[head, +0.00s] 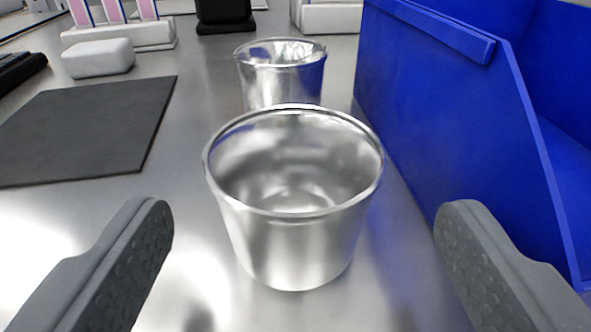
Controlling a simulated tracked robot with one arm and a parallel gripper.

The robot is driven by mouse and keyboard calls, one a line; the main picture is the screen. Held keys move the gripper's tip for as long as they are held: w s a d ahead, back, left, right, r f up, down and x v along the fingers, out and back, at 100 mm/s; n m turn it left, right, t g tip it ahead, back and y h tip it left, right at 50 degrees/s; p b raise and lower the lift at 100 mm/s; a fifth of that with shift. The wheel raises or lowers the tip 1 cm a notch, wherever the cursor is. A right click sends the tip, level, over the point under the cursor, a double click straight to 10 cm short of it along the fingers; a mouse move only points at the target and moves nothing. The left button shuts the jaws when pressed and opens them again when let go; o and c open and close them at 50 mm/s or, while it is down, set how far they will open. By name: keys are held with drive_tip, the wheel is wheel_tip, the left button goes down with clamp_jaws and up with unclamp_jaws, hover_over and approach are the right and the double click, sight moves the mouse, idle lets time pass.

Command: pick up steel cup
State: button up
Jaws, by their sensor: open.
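A shiny steel cup (294,240) stands upright and empty on the metal table in the middle of the head view. A second steel cup (281,82) stands upright just behind it, its lower part partly hidden by the nearer cup. My gripper (305,240) is open, with one grey finger at the left and one at the right of the nearer cup. Neither finger appears to touch the cup, and there is a visible gap on both sides.
A blue bin (440,110) stands close at the right, near my right finger. A dark mat (85,130) lies at the left. A white block (98,58), a rack with pink-and-white items (118,35) and a black object (225,15) are at the back.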

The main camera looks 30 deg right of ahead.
sight(293, 248)
drive_tip(key=x, duration=0.2)
drive_tip(key=b+x, duration=0.1)
drive_tip(key=x, duration=0.1)
drive_tip(key=shift+a+f, duration=0.15)
drive_tip(key=shift+f, duration=0.25)
drive_tip(key=shift+w+r+b, duration=0.1)
drive_tip(key=shift+w+b, duration=0.2)
drive_tip(key=shift+w, duration=0.15)
drive_tip(key=c, duration=1.1)
